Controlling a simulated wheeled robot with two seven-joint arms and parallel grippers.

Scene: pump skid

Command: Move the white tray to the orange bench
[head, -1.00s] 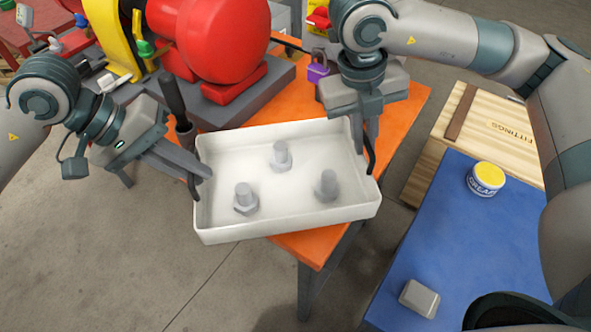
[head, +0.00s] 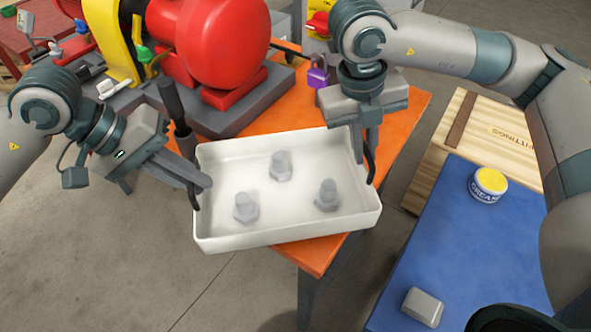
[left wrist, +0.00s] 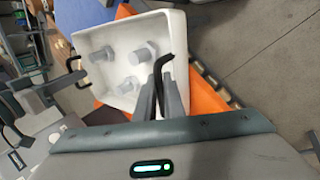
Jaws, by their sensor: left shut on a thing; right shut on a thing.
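The white tray (head: 290,240) hangs between my two grippers over the front part of the orange bench (head: 405,110), with its left side out past the bench edge. Three grey bolts (head: 281,166) stand in it. My left gripper (head: 200,185) is shut on the tray's black left handle, which also shows between the fingers in the left wrist view (left wrist: 163,75). My right gripper (head: 368,150) is shut on the right handle (head: 370,168). The tray (left wrist: 90,42) looks about level. I cannot tell whether its underside touches the bench.
A red pump (head: 220,45) on a grey base fills the back of the bench. A dark upright handle (head: 173,105) stands near the tray's left back corner. A blue bench (head: 440,235) at right holds a grease tin (head: 488,186) and grey block (head: 422,306).

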